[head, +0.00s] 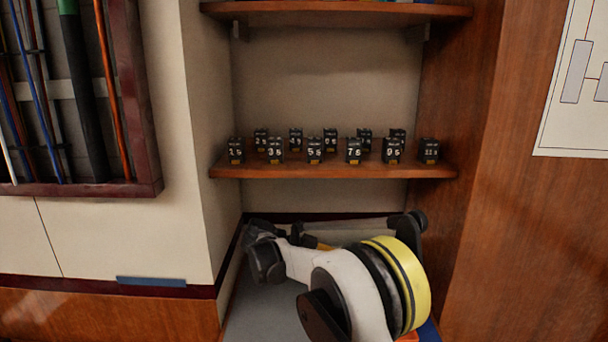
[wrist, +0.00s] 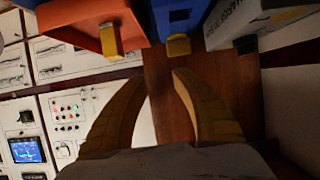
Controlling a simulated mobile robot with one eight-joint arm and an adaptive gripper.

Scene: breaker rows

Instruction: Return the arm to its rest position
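My arm is folded low in front of the alcove in the head view, its white and black links below the shelf. My gripper (wrist: 162,76) shows in the wrist view as two yellow curved fingers with a gap between the tips. Nothing is held between them; a brown wooden surface shows through the gap. In the head view the fingers are mostly hidden behind the arm links. Several black numbered breakers (head: 353,151) stand in two rows on the wooden shelf (head: 333,171), above and apart from my arm.
An upper shelf (head: 335,12) is above. A rack of rods (head: 75,90) is on the left wall; a wooden panel (head: 520,220) stands right. In the wrist view, an orange bin (wrist: 85,22), a blue bin (wrist: 180,18) and a grey box (wrist: 255,22) lie beyond the fingertips; a control panel (wrist: 68,110) is left.

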